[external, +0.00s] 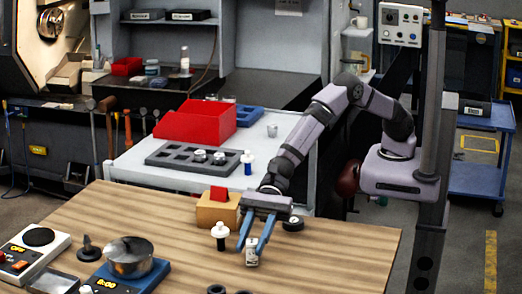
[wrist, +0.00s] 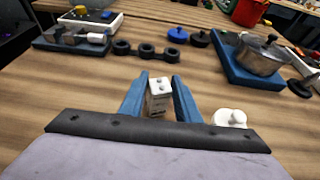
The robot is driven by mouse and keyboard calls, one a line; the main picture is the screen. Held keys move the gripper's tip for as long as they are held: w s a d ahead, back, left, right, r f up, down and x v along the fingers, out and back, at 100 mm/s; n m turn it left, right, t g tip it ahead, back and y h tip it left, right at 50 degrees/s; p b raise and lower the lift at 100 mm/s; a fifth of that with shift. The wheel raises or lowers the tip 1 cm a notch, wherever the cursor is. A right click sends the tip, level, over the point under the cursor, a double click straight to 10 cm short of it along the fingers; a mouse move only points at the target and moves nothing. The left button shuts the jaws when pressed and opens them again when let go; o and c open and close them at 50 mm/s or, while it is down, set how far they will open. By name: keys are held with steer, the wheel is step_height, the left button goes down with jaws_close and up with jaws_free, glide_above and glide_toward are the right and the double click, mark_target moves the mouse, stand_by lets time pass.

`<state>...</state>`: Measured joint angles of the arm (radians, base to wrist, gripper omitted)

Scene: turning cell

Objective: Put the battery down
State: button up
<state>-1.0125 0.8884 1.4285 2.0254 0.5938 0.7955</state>
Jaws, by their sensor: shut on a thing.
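The battery (external: 252,252) is a small white block with a dark marking, held upright between two blue fingers. In the wrist view the battery (wrist: 159,92) shows its pale top with two small terminals. My gripper (external: 252,245) is shut on it, pointing down over the front of the wooden table; the gripper (wrist: 160,80) also shows in the wrist view with a finger on each side of the battery. The battery's lower end is at or just above the table (external: 330,255); I cannot tell whether it touches.
A white, dark-banded piece (external: 220,236) stands close left of my gripper. A tan block (external: 214,211) with a red piece is behind it, and a black round part (external: 293,224) lies to the right. A lidded pot (external: 130,254) sits left. The table's right side is clear.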

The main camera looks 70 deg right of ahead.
steer(key=shift+f, duration=0.2)
steer(key=o, duration=1.1)
steer(key=shift+r, duration=0.2)
steer(key=shift+r, duration=0.1)
steer(key=b+v, duration=0.2)
steer(key=v, duration=1)
steer(key=shift+b, duration=0.4)
steer(key=shift+d, duration=0.1)
